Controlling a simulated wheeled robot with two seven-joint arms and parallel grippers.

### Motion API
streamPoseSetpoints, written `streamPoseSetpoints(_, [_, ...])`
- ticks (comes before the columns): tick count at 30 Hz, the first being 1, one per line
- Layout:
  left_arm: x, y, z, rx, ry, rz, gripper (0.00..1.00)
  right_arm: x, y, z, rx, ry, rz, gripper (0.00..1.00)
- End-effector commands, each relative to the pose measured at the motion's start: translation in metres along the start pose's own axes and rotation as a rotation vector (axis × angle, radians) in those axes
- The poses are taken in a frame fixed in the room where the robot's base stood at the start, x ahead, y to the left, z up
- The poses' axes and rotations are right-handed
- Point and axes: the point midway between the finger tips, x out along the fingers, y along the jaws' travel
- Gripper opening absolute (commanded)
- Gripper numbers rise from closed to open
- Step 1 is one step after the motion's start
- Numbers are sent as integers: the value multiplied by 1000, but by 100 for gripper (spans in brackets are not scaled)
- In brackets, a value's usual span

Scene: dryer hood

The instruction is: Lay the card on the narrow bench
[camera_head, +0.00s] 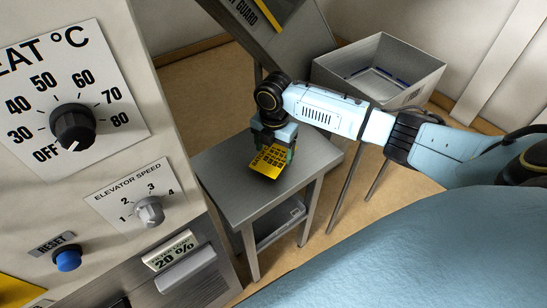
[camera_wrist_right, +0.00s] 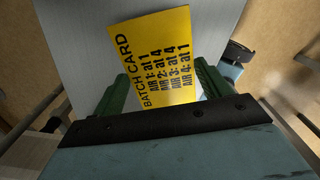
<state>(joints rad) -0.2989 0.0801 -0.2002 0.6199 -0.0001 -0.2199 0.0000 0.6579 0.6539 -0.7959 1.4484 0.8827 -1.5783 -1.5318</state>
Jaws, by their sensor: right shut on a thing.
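The yellow batch card (camera_head: 268,161) is in my right gripper (camera_head: 274,142), over the top of the narrow grey bench (camera_head: 225,160). In the right wrist view the card (camera_wrist_right: 160,55) shows its black print, "BATCH CARD" and several "AIR" lines. The green fingers of my right gripper (camera_wrist_right: 163,88) stand at either side of its lower part. The bench top (camera_wrist_right: 85,40) lies behind the card in that view. I cannot tell whether the card touches the bench. My left gripper is out of view.
A control panel with a heat dial (camera_head: 73,127), an elevator speed knob (camera_head: 149,211) and a blue reset button (camera_head: 68,259) stands at the left. A grey open bin (camera_head: 420,83) stands behind the bench. The bench has a lower shelf (camera_head: 278,222).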

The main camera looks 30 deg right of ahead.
Motion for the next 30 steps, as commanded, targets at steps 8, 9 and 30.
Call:
streamPoseSetpoints(8, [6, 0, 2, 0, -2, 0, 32, 35, 0, -1, 0, 1, -2, 54])
streamPoseSetpoints(9, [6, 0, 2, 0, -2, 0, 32, 36, 0, 0, 0, 0, -1, 54])
streamPoseSetpoints(30, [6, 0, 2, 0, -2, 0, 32, 38, 0, -1, 0, 0, 0, 98])
